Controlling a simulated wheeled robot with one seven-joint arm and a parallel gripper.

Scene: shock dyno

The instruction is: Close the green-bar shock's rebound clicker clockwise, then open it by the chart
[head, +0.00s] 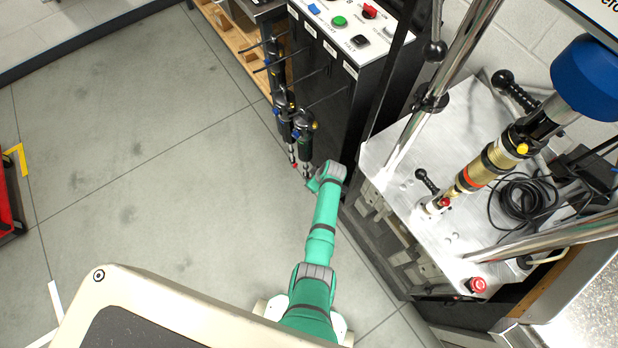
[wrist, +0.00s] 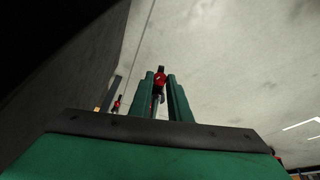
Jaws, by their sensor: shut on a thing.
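Several dark shocks hang from pegs on the side of the black cabinet in the head view; the nearest shock (head: 305,127) hangs just above my gripper (head: 313,185). In the wrist view my gripper (wrist: 164,98) has its two green fingers close together around a small red part (wrist: 160,79) with dark ends, which looks like a clicker at a shock's lower end. A second red end (wrist: 116,104) shows farther left in the wrist view, apart from the fingers.
The black cabinet (head: 330,95) with colored buttons stands beside the shocks. The floor (head: 150,130) on the left is clear.

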